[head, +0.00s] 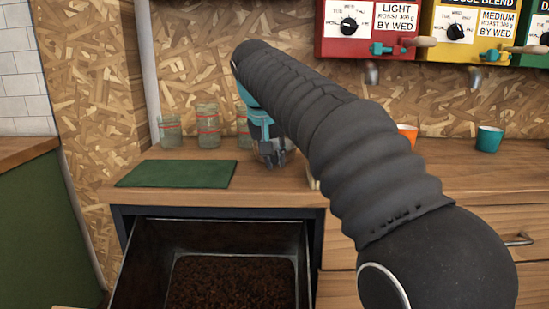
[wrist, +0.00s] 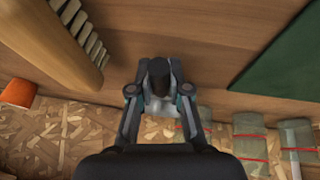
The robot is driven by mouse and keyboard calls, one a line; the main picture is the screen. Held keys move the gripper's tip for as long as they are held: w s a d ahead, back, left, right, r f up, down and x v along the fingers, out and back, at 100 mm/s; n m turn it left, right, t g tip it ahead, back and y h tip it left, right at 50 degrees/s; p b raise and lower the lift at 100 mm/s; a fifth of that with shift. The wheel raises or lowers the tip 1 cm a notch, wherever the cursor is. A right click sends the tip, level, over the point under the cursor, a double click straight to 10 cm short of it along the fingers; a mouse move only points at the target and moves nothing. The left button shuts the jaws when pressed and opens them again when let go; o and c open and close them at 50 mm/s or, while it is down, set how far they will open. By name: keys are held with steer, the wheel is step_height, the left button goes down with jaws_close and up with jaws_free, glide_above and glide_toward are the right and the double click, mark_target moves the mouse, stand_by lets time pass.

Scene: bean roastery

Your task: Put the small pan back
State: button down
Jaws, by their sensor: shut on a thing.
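My gripper (head: 269,148) is low over the wooden counter, right of the green cloth, in the head view. In the wrist view my gripper (wrist: 158,85) is shut on a small dark thing (wrist: 158,72) between its fingertips. A pale grey part shows behind it between the fingers. Most of this thing is hidden by the fingers, so I cannot tell whether it is the small pan or whether it touches the counter. No other pan is plain in either view.
A green cloth (head: 178,174) lies left on the counter (head: 460,183). Glass jars (head: 208,128) stand behind it. Below, an open drawer (head: 147,262) holds a tray of dark beans. Cups (head: 489,139) stand right.

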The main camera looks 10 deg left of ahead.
steer(key=c, duration=1.1)
jaws_free()
steer(key=shift+f, duration=0.1)
steer(key=v, duration=1.2)
